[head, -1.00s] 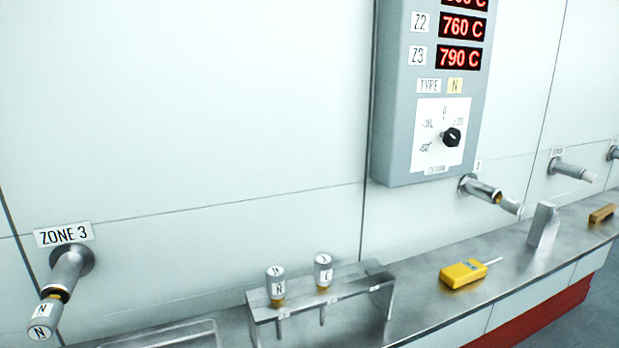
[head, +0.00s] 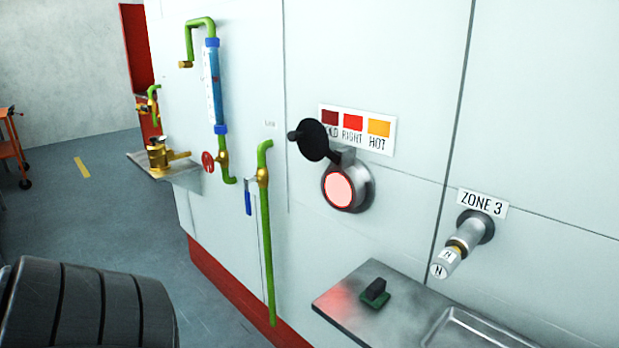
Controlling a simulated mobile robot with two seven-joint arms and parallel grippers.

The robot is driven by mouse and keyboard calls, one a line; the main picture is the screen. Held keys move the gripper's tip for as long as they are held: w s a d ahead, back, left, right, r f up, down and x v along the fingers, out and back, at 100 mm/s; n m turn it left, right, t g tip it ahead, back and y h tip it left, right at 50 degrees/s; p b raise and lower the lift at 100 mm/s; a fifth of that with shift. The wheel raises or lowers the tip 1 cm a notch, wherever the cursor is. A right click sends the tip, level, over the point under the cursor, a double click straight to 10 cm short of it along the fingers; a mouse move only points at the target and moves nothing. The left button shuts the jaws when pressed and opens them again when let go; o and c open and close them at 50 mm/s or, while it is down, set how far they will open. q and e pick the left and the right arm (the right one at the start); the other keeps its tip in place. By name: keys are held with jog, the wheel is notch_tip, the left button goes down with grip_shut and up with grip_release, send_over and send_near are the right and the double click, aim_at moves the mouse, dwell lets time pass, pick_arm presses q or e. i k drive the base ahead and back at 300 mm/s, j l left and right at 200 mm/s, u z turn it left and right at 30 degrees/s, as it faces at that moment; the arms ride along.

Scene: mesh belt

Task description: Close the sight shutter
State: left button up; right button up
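The sight shutter (head: 312,140) is a black disc with a small knob at its left. It is swung up and stands clear of the sight port. The round sight port (head: 340,188) glows pink-red inside a metal ring on the pale furnace wall. A colour card (head: 357,129) with dark red, red and orange patches hangs behind the shutter, which covers part of its lettering. Neither gripper shows in the head view.
A steel shelf (head: 345,300) below the port holds a small black and green object (head: 375,292). The Zone 3 thermocouple (head: 458,249) sticks out at the right. Green pipes (head: 267,240), a blue-handled valve and a flow tube (head: 213,88) stand left. Open floor (head: 110,215) lies at the left.

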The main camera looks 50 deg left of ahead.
aim_at(311, 137)
jog(key=u, duration=1.05)
jog(key=i+j+u, duration=0.2)
jog(key=j, duration=0.15)
jog(key=j+u, duration=0.2)
jog(key=j, duration=0.15)
